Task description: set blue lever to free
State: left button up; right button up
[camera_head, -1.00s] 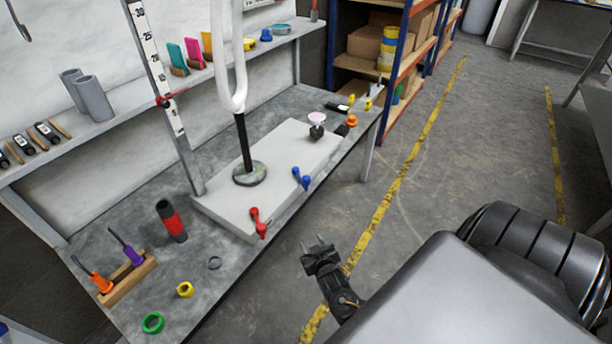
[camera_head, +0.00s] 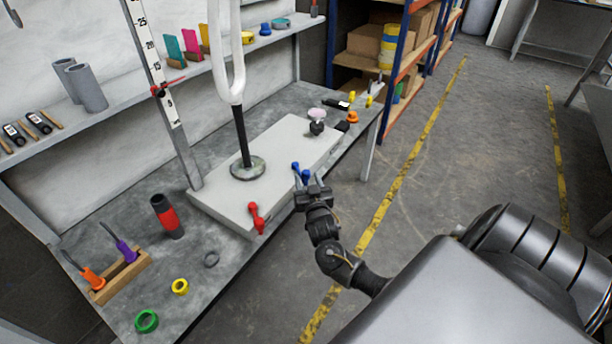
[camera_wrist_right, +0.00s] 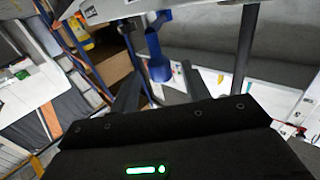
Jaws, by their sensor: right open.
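The blue lever (camera_head: 301,174) is on the front edge of the pale raised block (camera_head: 215,203) on the bench. My right gripper (camera_head: 309,183) is open and right at the blue lever, partly covering its lower end in the head view. In the right wrist view the blue lever (camera_wrist_right: 157,62) hangs between the two dark fingers of the gripper (camera_wrist_right: 160,88). I cannot tell whether the fingers touch it. My left gripper is not in view.
A red lever (camera_head: 256,217) is on the same block edge, to the left. A post with a dark rod and round base (camera_head: 248,168) stands on the block. A pink-topped knob (camera_head: 317,121) is farther back. The floor to the right is clear.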

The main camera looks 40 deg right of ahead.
aim_at(307, 178)
jog(key=shift+x, duration=1.6)
grip_shut()
